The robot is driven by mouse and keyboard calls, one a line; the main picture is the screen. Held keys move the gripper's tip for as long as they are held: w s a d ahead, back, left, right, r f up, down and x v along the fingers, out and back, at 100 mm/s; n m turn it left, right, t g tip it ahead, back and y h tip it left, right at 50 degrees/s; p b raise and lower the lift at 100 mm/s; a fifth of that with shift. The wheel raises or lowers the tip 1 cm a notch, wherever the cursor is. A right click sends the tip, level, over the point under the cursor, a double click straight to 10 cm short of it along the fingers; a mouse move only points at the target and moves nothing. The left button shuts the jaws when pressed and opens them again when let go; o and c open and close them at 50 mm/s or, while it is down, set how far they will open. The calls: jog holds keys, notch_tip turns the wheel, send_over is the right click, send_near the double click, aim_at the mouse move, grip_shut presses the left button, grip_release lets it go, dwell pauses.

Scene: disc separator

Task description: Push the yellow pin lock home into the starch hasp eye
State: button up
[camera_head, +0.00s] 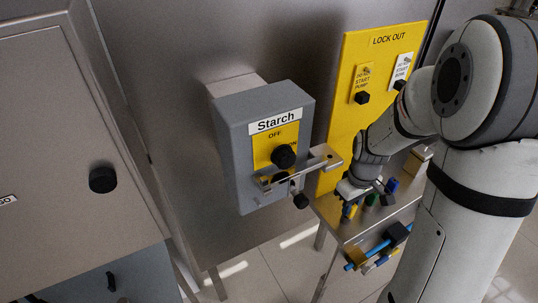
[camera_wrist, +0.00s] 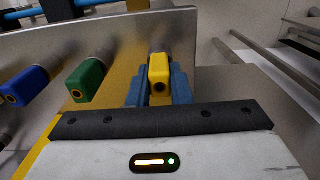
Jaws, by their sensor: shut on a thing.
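The yellow pin lock (camera_wrist: 159,72) sits between the two blue fingers of my gripper (camera_wrist: 158,88) in the wrist view, and the fingers are shut on it. Its shaft end points at the metal panel (camera_wrist: 120,50) of the lock rack. I cannot tell whether it is still seated there. In the head view my gripper (camera_head: 347,208) is at the rack, right of and below the Starch box (camera_head: 232,150). The starch hasp (camera_head: 305,172) is a metal bar across the front of that box, below its black knob (camera_head: 283,156). It is apart from my gripper.
A green pin lock (camera_wrist: 86,82) and a blue one (camera_wrist: 24,86) stand on the rack left of the yellow one. A blue bar with a black lock (camera_head: 397,232) hangs below the rack. A yellow LOCK OUT board (camera_head: 345,110) stands behind.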

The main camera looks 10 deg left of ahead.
grip_shut()
jog(key=shift+r, duration=0.1)
jog(key=shift+r+p, duration=2.95)
jog(key=shift+r, duration=1.05)
jog(key=shift+f, duration=0.1)
